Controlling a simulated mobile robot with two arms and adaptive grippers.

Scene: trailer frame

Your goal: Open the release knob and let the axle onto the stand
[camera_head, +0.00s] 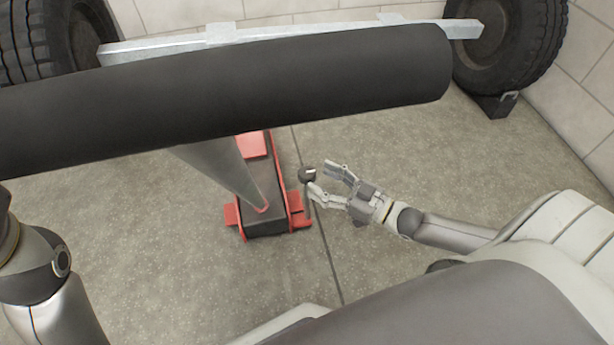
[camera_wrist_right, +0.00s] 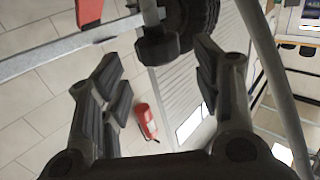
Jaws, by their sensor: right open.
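The release knob (camera_head: 307,174) is a small black knob with a pale mark, beside the red jack (camera_head: 254,143). My right gripper (camera_head: 321,178) is open, with its fingertips close to the knob's right side. In the wrist view the black knob (camera_wrist_right: 157,45) on its metal rod lies ahead of and between the open fingers (camera_wrist_right: 158,68); I cannot tell whether they touch it. The axle (camera_head: 300,31) is a grey metal beam between the wheels. I cannot make out the stand. My left gripper is out of view; only part of the left arm shows at lower left.
A thick black bar (camera_head: 230,92) crosses above the jack and hides part of it. Tyres (camera_head: 512,42) stand at both sides, with a dark chock (camera_head: 497,104) at the right one. The floor (camera_head: 440,160) right of the jack is clear. A red cylinder (camera_wrist_right: 145,120) shows in the wrist view.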

